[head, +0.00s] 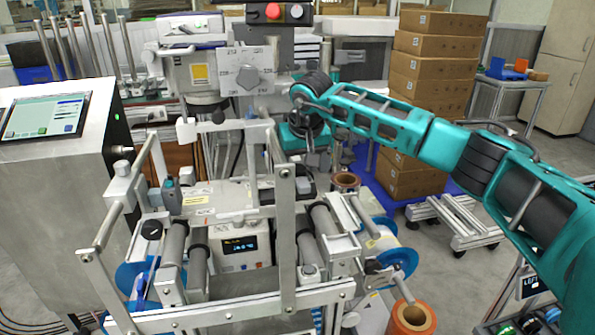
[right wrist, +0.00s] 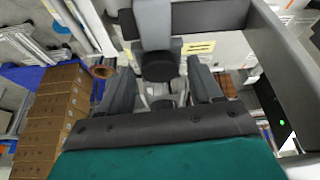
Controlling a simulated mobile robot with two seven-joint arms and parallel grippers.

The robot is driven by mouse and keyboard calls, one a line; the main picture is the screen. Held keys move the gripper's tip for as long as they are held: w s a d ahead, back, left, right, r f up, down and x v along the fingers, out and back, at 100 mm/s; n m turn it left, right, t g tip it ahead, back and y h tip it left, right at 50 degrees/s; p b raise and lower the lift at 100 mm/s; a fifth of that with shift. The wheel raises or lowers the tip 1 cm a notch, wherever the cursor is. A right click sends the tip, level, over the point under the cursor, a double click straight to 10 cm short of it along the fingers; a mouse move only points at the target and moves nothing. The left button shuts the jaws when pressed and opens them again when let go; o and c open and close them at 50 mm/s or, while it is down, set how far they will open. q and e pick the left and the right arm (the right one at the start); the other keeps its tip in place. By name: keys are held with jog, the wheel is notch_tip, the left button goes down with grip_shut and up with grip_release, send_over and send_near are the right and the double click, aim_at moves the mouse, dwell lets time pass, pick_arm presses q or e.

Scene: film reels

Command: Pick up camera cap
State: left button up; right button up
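A dark round piece (right wrist: 160,67) sits at the end of a grey post in the right wrist view. It looks like the camera cap, but I cannot be sure. My right gripper (right wrist: 162,88) has its two grey fingers spread apart, one on each side of the picture's middle below this piece. I see nothing held between them. In the head view my right gripper (head: 318,158) points down beside the machine's grey dial panel, and its fingers are small and partly hidden. I cannot make out the cap there. My left gripper is not in view.
The film machine (head: 240,200) with metal rails and rollers fills the middle. A screen console (head: 45,120) stands left. Stacked cardboard boxes (head: 435,70) stand behind my right arm.

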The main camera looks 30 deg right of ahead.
jog(key=c, duration=0.9)
